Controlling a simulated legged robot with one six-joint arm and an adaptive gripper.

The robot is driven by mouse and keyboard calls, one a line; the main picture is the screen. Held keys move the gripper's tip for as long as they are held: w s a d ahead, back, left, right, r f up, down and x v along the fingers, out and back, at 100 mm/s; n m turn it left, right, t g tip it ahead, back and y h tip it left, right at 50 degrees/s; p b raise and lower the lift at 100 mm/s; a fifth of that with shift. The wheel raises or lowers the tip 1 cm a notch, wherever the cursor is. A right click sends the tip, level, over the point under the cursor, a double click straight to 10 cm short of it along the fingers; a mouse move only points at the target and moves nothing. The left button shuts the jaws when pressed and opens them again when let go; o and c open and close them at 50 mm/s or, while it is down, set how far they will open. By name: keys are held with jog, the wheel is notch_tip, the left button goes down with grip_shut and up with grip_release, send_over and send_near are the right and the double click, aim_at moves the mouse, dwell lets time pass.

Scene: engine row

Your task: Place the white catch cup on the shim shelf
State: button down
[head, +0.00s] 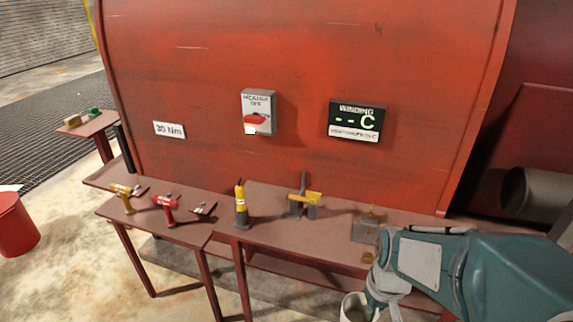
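The white catch cup (347,310) is at the bottom edge, right of centre, with its open rim showing and its lower part cut off by the frame. My gripper (376,296) is right beside the cup, pointing down at its right side. The fingertips are partly hidden, so I cannot tell whether they are closed on the cup. A small brown shelf (101,124) stands at the far left, bearing a tan block (72,121) and a green block (94,111). No label shows on it, so I cannot confirm it is the shim shelf.
A brown bench (275,228) runs along the red housing (300,50). It bears a yellow tool (124,196), a red tool (167,208), a yellow-and-grey bottle-like item (241,208) and a yellow-topped fixture (304,198). A red bucket (15,228) stands on the left floor.

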jog(key=w+a+f, duration=0.1)
jog(key=w+f, duration=0.5)
jog(key=w, duration=0.4)
jog(key=w+f, duration=0.7)
jog(key=w, duration=0.3)
jog(key=shift+w+a+f+m, duration=0.15)
jog(key=shift+w+a+m, duration=0.05)
jog(key=shift+a+m, duration=0.2)
